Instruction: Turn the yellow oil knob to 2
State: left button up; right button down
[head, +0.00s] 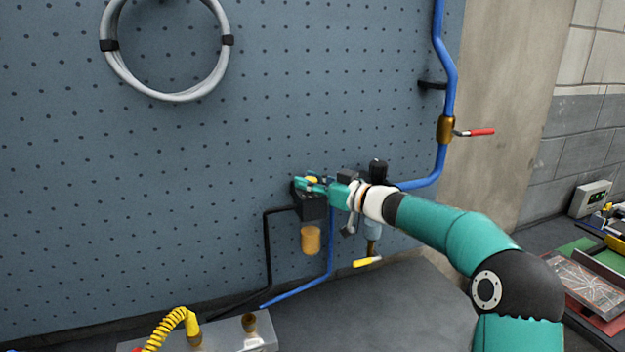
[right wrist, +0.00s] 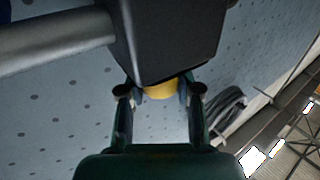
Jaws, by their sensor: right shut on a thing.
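The yellow oil knob (head: 312,180) sits on top of a black lubricator block (head: 312,208) on the pegboard, mostly covered by my gripper in the head view. My right gripper (head: 308,184) comes in from the right and is shut on the knob. In the right wrist view the yellow knob (right wrist: 161,91) shows between the two fingertips, under the dark block (right wrist: 170,38). I cannot read the knob's scale or its setting. My left gripper is not in view.
An amber bowl (head: 311,240) hangs under the block. A black regulator (head: 378,170) stands close by on the right, near my wrist. A blue pipe (head: 437,165) with a red-handled valve (head: 475,132) runs beyond it. A grey hose coil (head: 175,95) hangs upper left.

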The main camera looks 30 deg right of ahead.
jog(key=shift+r+y, duration=0.2)
jog(key=shift+y, duration=0.1)
jog(key=c, duration=0.8)
grip_release()
jog(key=shift+s, duration=0.15)
jog(key=shift+f, duration=0.1)
jog(key=v, duration=1.2)
jog(key=shift+d, duration=0.15)
